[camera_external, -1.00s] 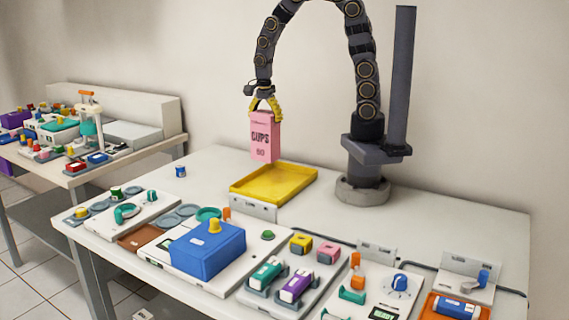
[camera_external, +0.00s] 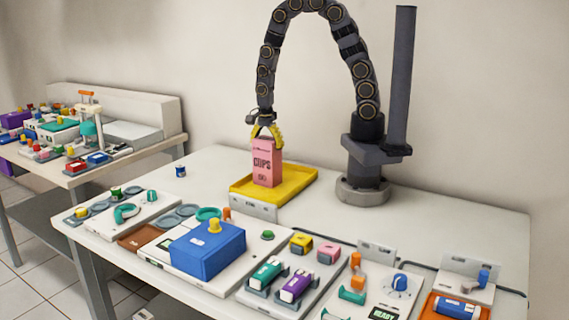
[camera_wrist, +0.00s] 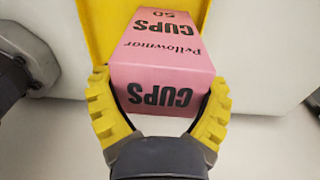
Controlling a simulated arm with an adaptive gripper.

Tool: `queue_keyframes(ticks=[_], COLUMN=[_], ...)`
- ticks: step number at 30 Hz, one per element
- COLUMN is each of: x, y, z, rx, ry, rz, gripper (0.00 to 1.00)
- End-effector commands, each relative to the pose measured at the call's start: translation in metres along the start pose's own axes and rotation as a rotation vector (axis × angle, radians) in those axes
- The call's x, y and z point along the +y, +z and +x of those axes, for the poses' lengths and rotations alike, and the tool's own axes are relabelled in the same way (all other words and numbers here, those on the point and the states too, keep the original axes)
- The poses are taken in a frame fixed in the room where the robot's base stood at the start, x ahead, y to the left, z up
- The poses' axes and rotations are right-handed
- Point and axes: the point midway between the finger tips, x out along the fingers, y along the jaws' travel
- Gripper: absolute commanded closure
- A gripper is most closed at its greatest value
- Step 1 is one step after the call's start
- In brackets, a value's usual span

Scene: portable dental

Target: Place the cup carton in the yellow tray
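The pink cup carton (camera_external: 267,163) stands upright at the yellow tray (camera_external: 300,186), its lower end over the tray's floor. Whether its base touches the floor is hard to tell. My gripper (camera_external: 266,137) is above it with yellow fingers around the carton's top. In the wrist view the carton (camera_wrist: 165,60) lies between my two curved fingers (camera_wrist: 160,108), which sit at its sides near the top end. The tray (camera_wrist: 95,28) shows behind the carton there.
A blue box (camera_external: 207,250) with a yellow knob stands on a white panel in front of the tray. Green and purple pieces (camera_external: 296,287) sit in holders to the right.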

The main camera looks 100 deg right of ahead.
Motion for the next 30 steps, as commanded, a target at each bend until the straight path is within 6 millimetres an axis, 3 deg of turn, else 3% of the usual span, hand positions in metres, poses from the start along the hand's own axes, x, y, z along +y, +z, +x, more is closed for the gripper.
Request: queue_keyframes(ticks=[2,14,30], x=[0.000,-0.001,-0.002], y=[0.000,0.000,0.000], z=[0.000,-0.008,-0.109], rx=[0.000,0.000,-0.001], ry=[0.000,-0.002,-0.007], rz=[0.000,0.000,0.001], gripper=[0.00,0.00,0.00])
